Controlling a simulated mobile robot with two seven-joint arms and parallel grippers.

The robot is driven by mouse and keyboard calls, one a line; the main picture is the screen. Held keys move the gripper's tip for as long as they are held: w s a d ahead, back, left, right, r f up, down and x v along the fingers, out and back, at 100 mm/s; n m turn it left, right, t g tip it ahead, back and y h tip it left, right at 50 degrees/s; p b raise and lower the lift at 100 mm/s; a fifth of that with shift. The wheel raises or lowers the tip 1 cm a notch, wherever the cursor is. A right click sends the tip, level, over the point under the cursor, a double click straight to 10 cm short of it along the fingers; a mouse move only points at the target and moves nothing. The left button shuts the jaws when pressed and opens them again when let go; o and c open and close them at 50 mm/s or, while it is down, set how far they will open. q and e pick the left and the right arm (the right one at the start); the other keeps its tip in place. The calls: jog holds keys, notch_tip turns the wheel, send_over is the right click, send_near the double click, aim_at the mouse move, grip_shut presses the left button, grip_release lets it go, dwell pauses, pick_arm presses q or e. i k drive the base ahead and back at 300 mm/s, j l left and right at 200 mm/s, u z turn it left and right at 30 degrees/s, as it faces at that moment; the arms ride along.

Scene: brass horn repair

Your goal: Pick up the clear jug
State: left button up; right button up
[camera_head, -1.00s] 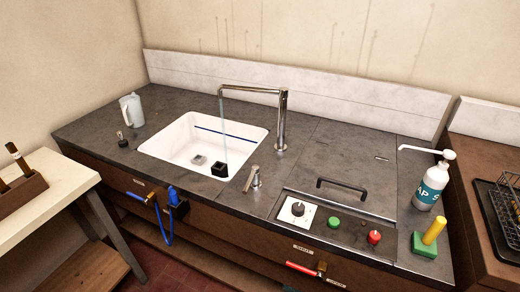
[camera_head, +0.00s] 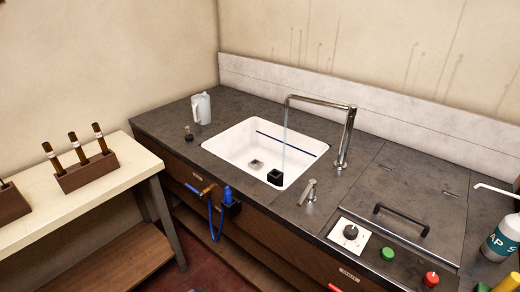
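The clear jug (camera_head: 201,108) stands upright on the dark counter (camera_head: 165,118), at the left end behind the sink's left corner. It looks pale and translucent, with its handle on the left side. Neither of my grippers shows in the head view.
A white sink (camera_head: 240,138) with water running from a tall faucet (camera_head: 345,135) is right of the jug. A cream bench (camera_head: 110,185) with wooden tool racks (camera_head: 88,174) is at the left. A soap bottle (camera_head: 500,240) is far right.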

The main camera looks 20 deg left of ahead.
aim_at(200, 103)
jog(key=j+z, duration=0.1)
jog(key=j, duration=0.5)
jog(key=k+j+z, duration=0.1)
jog(key=j, duration=0.5)
jog(key=j+z, duration=0.1)
jog(key=j, duration=0.5)
jog(key=k, duration=0.05)
